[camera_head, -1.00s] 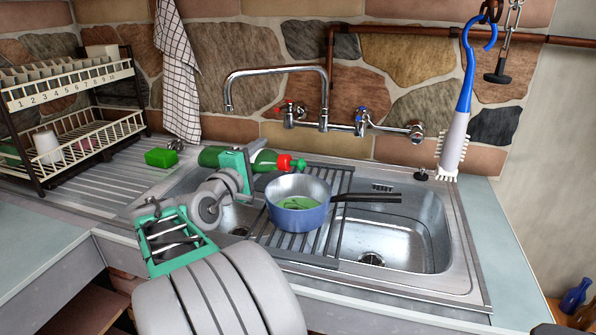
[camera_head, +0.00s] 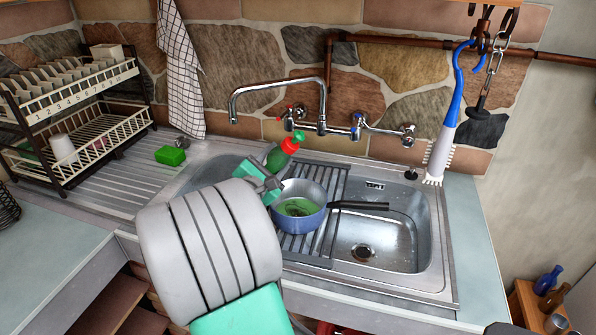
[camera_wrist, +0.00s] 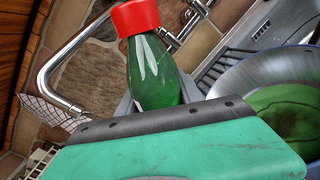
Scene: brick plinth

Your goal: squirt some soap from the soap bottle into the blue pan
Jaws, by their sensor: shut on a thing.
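The green soap bottle (camera_head: 277,159) has a red cap and a green tip. It is tilted, with its cap up and to the right, above the rack behind the pan. In the wrist view the bottle (camera_wrist: 152,72) fills the upper middle, its red cap at the top edge. My gripper (camera_head: 266,182) is shut on the bottle, and my arm hides the bottle's lower part. The blue pan (camera_head: 306,222) sits on the rack just right of my gripper, its dark handle pointing right. Green liquid (camera_head: 297,207) lies in the pan, also visible at right in the wrist view (camera_wrist: 288,112).
The pan stands on a dark slatted rack (camera_head: 335,190) across the double sink (camera_head: 425,240). A tap (camera_head: 322,110) arches behind. A green sponge (camera_head: 171,155) lies on the drainboard at left, near a dish rack (camera_head: 85,150). A brush (camera_head: 446,140) hangs at right.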

